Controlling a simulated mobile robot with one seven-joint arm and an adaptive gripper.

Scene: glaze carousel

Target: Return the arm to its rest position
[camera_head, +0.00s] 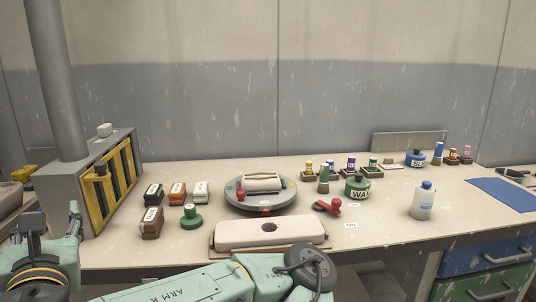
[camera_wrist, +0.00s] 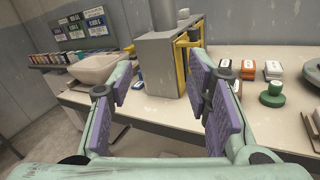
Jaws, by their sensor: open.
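My gripper (camera_wrist: 162,88) is open, with a wide empty gap between its purple-padded fingers in the wrist view. In the head view part of my gripper (camera_head: 54,228) shows at the lower left, in front of the table's left end and near the grey box with yellow slots (camera_head: 88,180). My pale green arm runs along the bottom of the head view, in front of the table edge. In the wrist view the grey box (camera_wrist: 165,65) stands beyond the fingers, apart from them.
A round turntable (camera_head: 260,199) carries a pale roll-shaped piece. Glaze blocks, a green pot (camera_head: 191,217), jars and a white bottle (camera_head: 423,202) stand on the table. A long white block (camera_head: 268,232) lies at the front edge. A pale basin (camera_wrist: 97,68) is left of the box.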

